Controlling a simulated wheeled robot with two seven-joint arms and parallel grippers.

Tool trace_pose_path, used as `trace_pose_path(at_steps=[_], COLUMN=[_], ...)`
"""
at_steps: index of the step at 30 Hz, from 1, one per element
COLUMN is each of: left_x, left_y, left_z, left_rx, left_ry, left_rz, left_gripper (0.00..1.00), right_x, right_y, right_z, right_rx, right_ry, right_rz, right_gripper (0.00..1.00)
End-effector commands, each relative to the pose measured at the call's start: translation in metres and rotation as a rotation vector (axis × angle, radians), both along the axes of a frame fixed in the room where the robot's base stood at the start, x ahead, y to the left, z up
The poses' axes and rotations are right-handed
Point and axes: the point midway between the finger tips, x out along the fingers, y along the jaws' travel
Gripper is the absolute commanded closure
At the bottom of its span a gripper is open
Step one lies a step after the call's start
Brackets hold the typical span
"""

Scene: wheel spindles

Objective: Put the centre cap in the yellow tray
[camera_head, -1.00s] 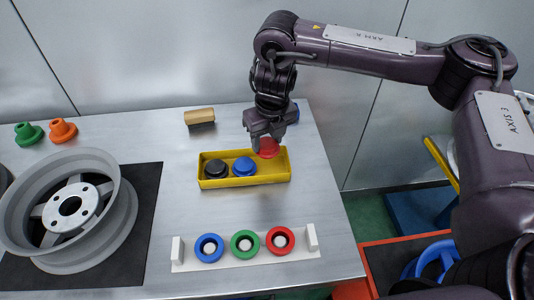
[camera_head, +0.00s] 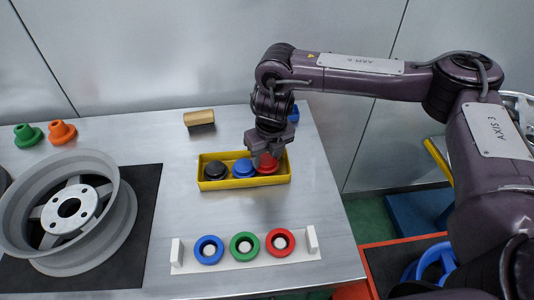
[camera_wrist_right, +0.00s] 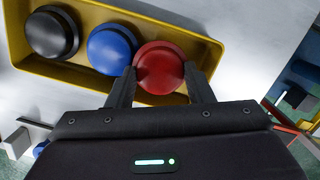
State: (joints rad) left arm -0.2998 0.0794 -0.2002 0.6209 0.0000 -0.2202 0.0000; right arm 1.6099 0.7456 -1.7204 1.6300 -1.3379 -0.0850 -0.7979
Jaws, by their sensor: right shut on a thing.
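The yellow tray (camera_head: 245,182) stands on the metal table, and its wall also shows in the right wrist view (camera_wrist_right: 70,72). A black cap (camera_head: 215,170) and a blue cap (camera_head: 243,168) sit in its left and middle parts. My right gripper (camera_head: 265,156) is shut on a red cap (camera_head: 268,165), low at the tray's right end, beside the blue cap. In the right wrist view the fingers hold the red cap (camera_wrist_right: 160,66) on both sides. I cannot tell whether the red cap touches the tray floor. My left gripper is not in view.
A white rack (camera_head: 190,264) with blue, green and red rings stands at the front. A grey wheel (camera_head: 120,215) lies on a black mat at left. Green (camera_head: 28,135) and orange (camera_head: 62,131) pieces stand at the back left.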

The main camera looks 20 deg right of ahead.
Motion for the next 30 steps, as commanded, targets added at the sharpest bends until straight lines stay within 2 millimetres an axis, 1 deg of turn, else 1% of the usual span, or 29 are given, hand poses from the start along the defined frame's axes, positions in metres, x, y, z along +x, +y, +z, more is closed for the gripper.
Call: trace_pose_path(at_steps=[2, 5, 6, 10, 17, 20, 22, 23, 25, 27, 30], left_x=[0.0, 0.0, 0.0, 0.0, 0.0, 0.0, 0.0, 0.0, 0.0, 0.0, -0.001], left_y=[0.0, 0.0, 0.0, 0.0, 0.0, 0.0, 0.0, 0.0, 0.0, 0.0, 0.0], left_z=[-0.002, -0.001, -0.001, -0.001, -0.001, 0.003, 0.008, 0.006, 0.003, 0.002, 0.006], left_rx=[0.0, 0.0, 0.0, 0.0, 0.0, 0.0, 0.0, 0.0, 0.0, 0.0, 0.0], left_ry=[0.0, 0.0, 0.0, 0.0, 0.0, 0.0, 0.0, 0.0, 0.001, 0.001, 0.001], left_rz=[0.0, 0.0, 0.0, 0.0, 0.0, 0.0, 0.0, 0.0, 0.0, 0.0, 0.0], left_gripper=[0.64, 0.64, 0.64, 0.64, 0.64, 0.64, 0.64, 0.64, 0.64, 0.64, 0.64], right_x=[0.0, 0.0, 0.0, 0.0, 0.0, 0.001, 0.001, 0.001, -0.002, -0.004, -0.007], right_y=[0.0, 0.0, 0.0, 0.0, 0.0, 0.0, 0.0, 0.0, 0.0, -0.001, -0.001], right_z=[-0.003, -0.003, -0.003, -0.003, -0.002, 0.005, 0.014, 0.017, 0.028, 0.044, 0.069], right_rx=[0.0, 0.0, 0.0, 0.0, 0.0, 0.0, -0.001, 0.0, 0.003, 0.001, 0.0], right_ry=[0.0, -0.001, 0.0, 0.0, -0.001, -0.002, -0.003, -0.004, -0.004, -0.005, -0.006], right_rz=[-0.001, -0.001, -0.001, -0.001, -0.001, 0.0, 0.0, 0.0, -0.001, 0.0, 0.002], right_gripper=[0.75, 0.75, 0.49, 0.32, 0.31, 0.31, 0.31, 0.31, 0.31, 0.31, 0.31])
